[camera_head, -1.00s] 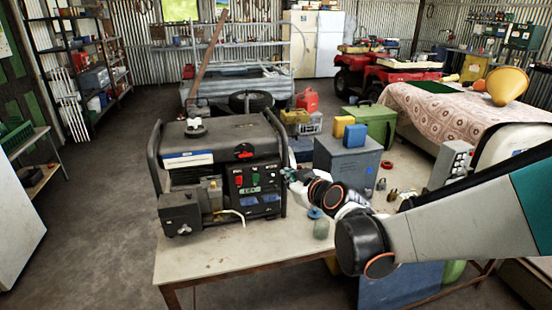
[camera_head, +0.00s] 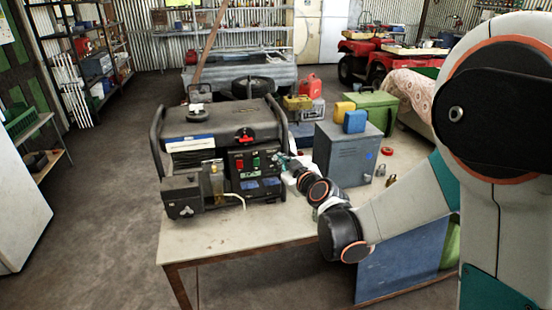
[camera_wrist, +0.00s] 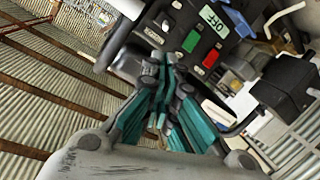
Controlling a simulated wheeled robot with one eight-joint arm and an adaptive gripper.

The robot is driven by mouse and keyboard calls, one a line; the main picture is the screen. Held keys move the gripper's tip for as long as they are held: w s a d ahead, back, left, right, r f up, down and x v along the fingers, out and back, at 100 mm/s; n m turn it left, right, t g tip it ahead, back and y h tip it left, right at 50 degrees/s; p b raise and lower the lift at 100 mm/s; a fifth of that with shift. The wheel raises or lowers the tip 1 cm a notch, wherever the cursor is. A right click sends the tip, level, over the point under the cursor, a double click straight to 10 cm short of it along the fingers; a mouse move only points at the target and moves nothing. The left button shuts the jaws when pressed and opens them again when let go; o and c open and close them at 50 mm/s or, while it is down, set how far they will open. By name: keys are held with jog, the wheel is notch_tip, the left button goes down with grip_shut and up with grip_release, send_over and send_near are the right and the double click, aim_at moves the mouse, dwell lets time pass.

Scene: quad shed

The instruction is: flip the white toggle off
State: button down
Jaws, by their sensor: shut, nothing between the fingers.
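The black generator (camera_head: 222,150) stands on the table, its control panel facing me, with a red switch (camera_head: 240,164) and a green switch (camera_head: 256,161). I cannot make out a white toggle for certain. My gripper (camera_head: 280,160) is at the panel's right edge. In the wrist view its teal fingers (camera_wrist: 163,58) are together and empty, in front of the panel's edge; contact cannot be told.
The pale table (camera_head: 225,246) has a bare front. A grey metal box (camera_head: 343,155) stands right of my gripper, with blue and yellow containers on top. A small box (camera_head: 181,197) juts from the generator's lower left. A pale cable (camera_head: 232,196) hangs below the panel.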

aim_at(266, 153)
jog(key=b+x, duration=0.2)
jog(key=x, duration=0.7)
jog(key=shift+w+a+f, duration=0.1)
jog(key=shift+w, duration=0.1)
jog(key=shift+s+f+b, duration=0.4)
jog(key=shift+s+b, duration=0.05)
dwell(0.9)
jog(key=shift+s+d+f, duration=0.2)
jog(key=shift+f, duration=0.15)
